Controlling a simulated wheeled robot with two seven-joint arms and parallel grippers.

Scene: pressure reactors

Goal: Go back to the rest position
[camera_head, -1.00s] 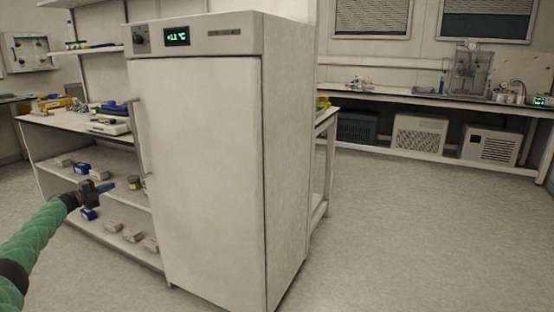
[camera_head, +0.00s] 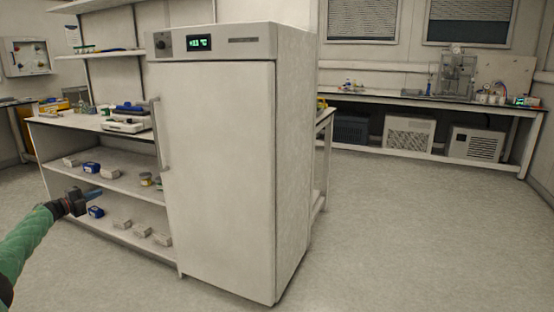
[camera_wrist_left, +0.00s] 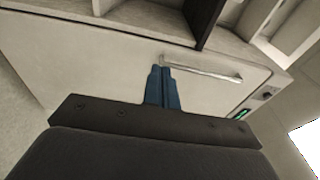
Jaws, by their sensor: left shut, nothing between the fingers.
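My left gripper (camera_head: 93,194) reaches in from the left edge in the head view, at the end of my green arm. Its blue fingers are shut with nothing between them; they also show closed in the left wrist view (camera_wrist_left: 161,70). In the head view it is in front of the open shelves, left of the tall white cabinet (camera_head: 220,170) and apart from its handle (camera_head: 160,134). In the left wrist view the handle (camera_wrist_left: 205,69) appears just beyond the fingertips; I cannot tell the gap. The cabinet door is closed. My right gripper is out of view.
A white bench (camera_head: 72,121) with shelves holding small boxes stands left of the cabinet. A long bench (camera_head: 400,101) with lab equipment and cooling units beneath runs along the back wall. The floor (camera_head: 400,230) at the right is clear.

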